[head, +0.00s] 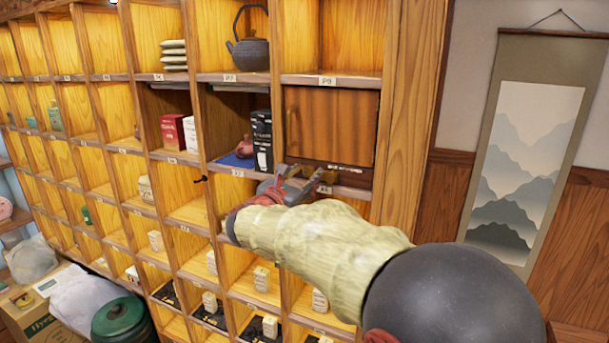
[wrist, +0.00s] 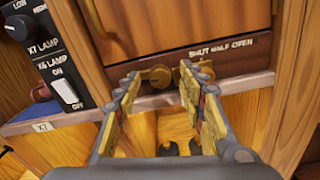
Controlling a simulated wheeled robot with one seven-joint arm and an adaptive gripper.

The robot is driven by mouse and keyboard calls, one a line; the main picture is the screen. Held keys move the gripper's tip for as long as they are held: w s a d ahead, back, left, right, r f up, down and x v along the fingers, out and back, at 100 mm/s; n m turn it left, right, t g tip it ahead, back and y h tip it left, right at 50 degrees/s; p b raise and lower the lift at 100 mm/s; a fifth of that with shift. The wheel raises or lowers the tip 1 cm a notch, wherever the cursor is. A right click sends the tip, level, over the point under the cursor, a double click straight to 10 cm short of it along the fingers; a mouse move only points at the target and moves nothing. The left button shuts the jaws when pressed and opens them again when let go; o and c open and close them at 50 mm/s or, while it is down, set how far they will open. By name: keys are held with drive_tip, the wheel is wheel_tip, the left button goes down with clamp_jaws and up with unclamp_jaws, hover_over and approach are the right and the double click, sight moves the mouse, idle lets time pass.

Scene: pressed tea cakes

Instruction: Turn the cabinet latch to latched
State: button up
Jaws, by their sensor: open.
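The wooden cabinet door (head: 335,125) is closed in the right part of the shelf wall, and its lower part fills the top of the wrist view (wrist: 170,20). A small brass latch (wrist: 157,76) sits on the dark strip below the door. My gripper (wrist: 162,76) is open, its two yellow-padded fingers on either side of the latch; I cannot tell whether they touch it. In the head view my gripper (head: 304,178) is at the door's lower left corner, and the latch is hidden there. The latch's exact turn is hard to tell.
A black lamp control box (wrist: 48,45) with a knob and a white rocker switch stands close left of my gripper. A red teapot (head: 244,147) is left of that box.

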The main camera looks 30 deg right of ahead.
drive_tip(key=shift+c, duration=0.4)
clamp_jaws()
